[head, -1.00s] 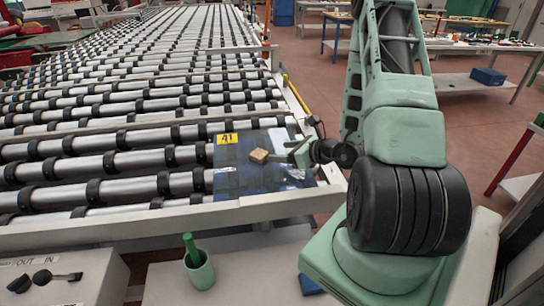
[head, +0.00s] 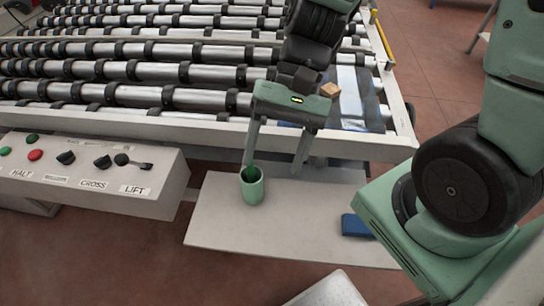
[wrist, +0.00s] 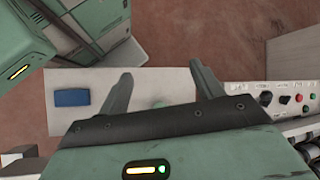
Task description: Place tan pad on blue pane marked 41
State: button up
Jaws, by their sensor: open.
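The tan pad (head: 330,90) lies on the blue pane (head: 355,105) at the right end of the roller table. My arm hides part of the pane and its yellow 41 mark. My gripper (head: 274,166) is open and empty, fingers pointing down, in front of the table's front rail and away from the pad. In the wrist view my gripper (wrist: 160,72) shows its two fingers spread with nothing held between them. The pad and pane are not seen in the wrist view.
A green cup (head: 252,188) stands on a white shelf (head: 300,225) close below my gripper. A blue block (head: 356,225) lies at the shelf's right. A control box (head: 100,175) with knobs is at left. The roller table's front rail (head: 215,133) lies behind my gripper.

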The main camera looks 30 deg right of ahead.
jog(key=s+a+r+n+t+h, duration=0.1)
jog(key=n+h, duration=0.1)
jog(key=n, duration=0.2)
jog(key=s+r+n+t+h, duration=0.1)
jog(key=n+h, duration=0.1)
jog(key=n, duration=0.2)
jog(key=s+a+r+n+t+h, duration=0.1)
jog(key=n+t, duration=0.1)
jog(key=n, duration=0.2)
jog(key=shift+s+a+h, duration=0.25)
jog(key=shift+a+h, duration=0.1)
jog(key=shift+h, duration=0.05)
notch_tip(320, 180, down, 2)
jog(key=shift+f+b, duration=0.2)
jog(key=shift+b, duration=1.05)
